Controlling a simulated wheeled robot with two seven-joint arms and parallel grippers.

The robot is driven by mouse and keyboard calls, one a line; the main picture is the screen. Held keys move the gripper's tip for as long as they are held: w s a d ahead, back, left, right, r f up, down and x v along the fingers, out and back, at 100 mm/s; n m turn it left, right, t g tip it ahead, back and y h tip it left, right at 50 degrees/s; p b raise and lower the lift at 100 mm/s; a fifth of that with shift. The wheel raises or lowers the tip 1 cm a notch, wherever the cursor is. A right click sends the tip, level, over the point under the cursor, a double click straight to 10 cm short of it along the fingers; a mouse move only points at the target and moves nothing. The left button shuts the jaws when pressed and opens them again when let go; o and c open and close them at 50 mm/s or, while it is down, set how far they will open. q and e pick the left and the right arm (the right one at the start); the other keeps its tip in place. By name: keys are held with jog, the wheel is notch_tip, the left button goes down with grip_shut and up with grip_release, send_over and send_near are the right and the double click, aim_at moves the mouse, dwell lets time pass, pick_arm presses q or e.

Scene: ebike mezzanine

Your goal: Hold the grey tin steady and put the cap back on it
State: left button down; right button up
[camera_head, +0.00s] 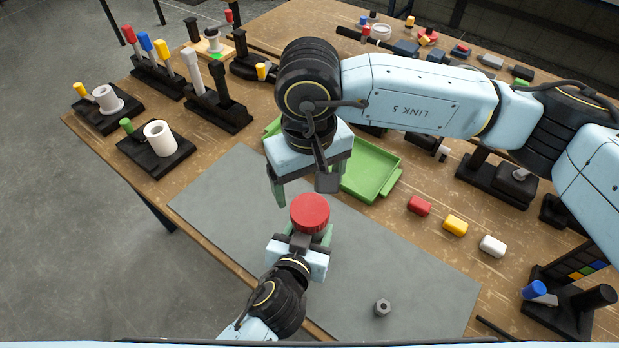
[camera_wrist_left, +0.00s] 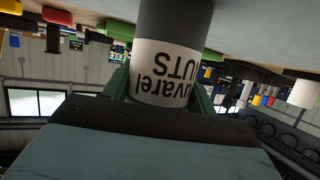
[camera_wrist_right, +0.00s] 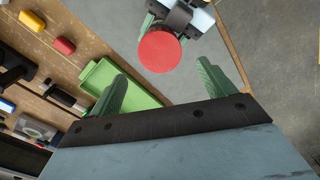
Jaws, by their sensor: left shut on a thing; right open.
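The grey tin (camera_wrist_left: 172,25) has a white label with dark, inverted lettering in the left wrist view. My left gripper (camera_head: 304,238) is shut on the tin's sides over the mat. The red cap (camera_head: 310,211) is over the tin and hides most of it from above; I cannot tell how firmly it sits. It also shows in the right wrist view (camera_wrist_right: 159,52). My right gripper (camera_head: 303,190) is open and empty, with its fingers just beyond the cap and apart from it. The right wrist view shows its spread fingers (camera_wrist_right: 160,85) with the cap ahead between them.
A grey mat (camera_head: 225,205) covers the near table. A green tray (camera_head: 372,168) lies behind the right gripper. Red (camera_head: 419,205), yellow (camera_head: 455,225) and white (camera_head: 492,245) blocks lie at right. A hex nut (camera_head: 382,308) lies on the mat. Spool stands (camera_head: 157,148) stand at left.

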aim_at(310, 209)
jog(key=shift+n, duration=0.5)
jog(key=shift+f, duration=4)
